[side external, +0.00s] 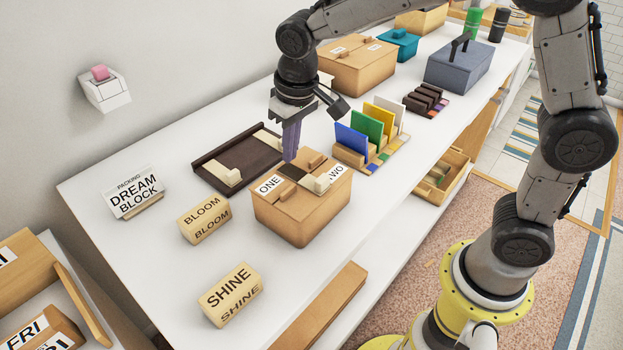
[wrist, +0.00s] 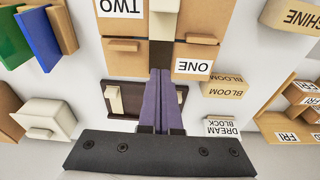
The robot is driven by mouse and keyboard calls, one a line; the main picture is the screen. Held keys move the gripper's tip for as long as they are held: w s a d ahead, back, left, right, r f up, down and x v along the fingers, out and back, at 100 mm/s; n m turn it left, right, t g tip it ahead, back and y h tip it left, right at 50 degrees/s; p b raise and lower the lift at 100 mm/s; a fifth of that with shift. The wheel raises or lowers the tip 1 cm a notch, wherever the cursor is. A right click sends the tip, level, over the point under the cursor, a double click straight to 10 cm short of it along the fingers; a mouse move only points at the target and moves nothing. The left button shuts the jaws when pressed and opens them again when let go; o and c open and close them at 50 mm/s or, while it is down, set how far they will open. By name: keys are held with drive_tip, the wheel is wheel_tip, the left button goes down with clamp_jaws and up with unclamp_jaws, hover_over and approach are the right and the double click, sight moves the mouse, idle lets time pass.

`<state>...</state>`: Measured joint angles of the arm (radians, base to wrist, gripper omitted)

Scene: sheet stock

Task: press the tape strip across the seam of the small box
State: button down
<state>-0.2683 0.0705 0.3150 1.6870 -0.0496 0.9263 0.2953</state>
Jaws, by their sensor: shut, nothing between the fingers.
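The small box (side external: 290,225) is tan cardboard with flaps labelled ONE and TWO, and it shows at the top of the wrist view (wrist: 125,62). A dark brown band (wrist: 160,55) runs between its flaps along the seam. A cream piece (wrist: 164,6) lies over part of that band, and it shows on the box top in the side view (side external: 317,183). I take it for the tape strip. My gripper (side external: 290,159) has purple fingers, shut and empty, at the box's far edge by the dark band. I cannot tell whether the tips (wrist: 160,72) touch it.
A dark tray (side external: 215,157) with cream pieces lies behind the box. A rack with blue, green, yellow and white sheets (side external: 365,135) stands to the right. BLOOM (side external: 204,219) and SHINE (side external: 231,294) blocks stand left and in front. The white table is clear between them.

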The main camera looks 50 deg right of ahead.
wheel_tip(320, 180, up, 6)
idle(0.7)
drive_tip(key=shift+r, duration=0.1)
drive_tip(key=s+d+r+m+t, duration=0.1)
drive_tip(key=s+d+r+t, duration=0.2)
drive_tip(key=s+d+r, duration=0.65)
drive_tip(key=s+f+n, duration=0.1)
drive_tip(key=s+f, duration=0.8)
drive_tip(key=s, duration=0.4)
drive_tip(key=shift+s+d+f+t, duration=0.25)
drive_tip(key=shift+s+f+t, duration=0.15)
